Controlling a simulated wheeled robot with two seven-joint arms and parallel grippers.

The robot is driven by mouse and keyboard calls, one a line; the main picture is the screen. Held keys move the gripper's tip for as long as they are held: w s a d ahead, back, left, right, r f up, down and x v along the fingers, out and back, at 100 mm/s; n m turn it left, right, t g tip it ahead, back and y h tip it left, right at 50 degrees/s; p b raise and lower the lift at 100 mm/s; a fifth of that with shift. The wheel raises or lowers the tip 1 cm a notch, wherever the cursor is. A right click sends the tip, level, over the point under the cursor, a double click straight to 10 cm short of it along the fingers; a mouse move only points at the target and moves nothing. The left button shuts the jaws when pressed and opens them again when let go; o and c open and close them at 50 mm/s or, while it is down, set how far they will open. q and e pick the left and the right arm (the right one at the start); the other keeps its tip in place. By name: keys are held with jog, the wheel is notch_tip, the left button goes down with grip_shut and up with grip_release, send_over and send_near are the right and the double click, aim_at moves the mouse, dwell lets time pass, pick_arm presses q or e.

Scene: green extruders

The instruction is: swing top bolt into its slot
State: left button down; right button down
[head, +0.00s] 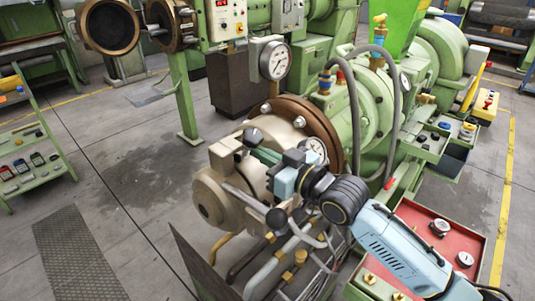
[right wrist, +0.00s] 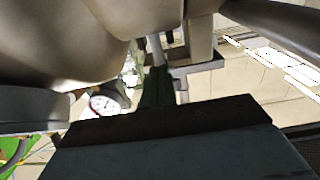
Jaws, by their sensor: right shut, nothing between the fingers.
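The beige machine head (head: 205,195) sits in front of the brown flange (head: 318,108). A beige block (head: 223,153) stands on top of its near end. My right gripper (head: 256,145) comes in from the lower right, over the top of the head and close to this block. Its fingers are shut with nothing between them. In the right wrist view the dark fingers (right wrist: 155,95) point up between the beige head (right wrist: 60,40) and a beige block (right wrist: 200,45). A thin pale rod shows just beyond them. I cannot tell whether this is the top bolt or whether they touch. My left gripper is not in view.
A black-knobbed bar (head: 276,218) sticks out from the head below my right gripper. Pipes (head: 290,262) run below. A red tray (head: 455,232) with gauges lies at the right.

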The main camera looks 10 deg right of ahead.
jog(key=shift+w+a+r, duration=0.15)
jog(key=shift+w+a, duration=0.1)
jog(key=shift+w, duration=0.05)
jog(key=shift+w+a+r+p, duration=0.25)
jog(key=shift+w+a+p, duration=0.1)
jog(key=shift+w+a, duration=0.15)
jog(key=shift+s+d, duration=0.1)
jog(key=shift+d, duration=0.1)
jog(key=p+v, duration=0.5)
jog(key=v, duration=0.7)
jog(key=shift+s+d, duration=0.25)
jog(key=shift+s, duration=0.05)
dwell(0.6)
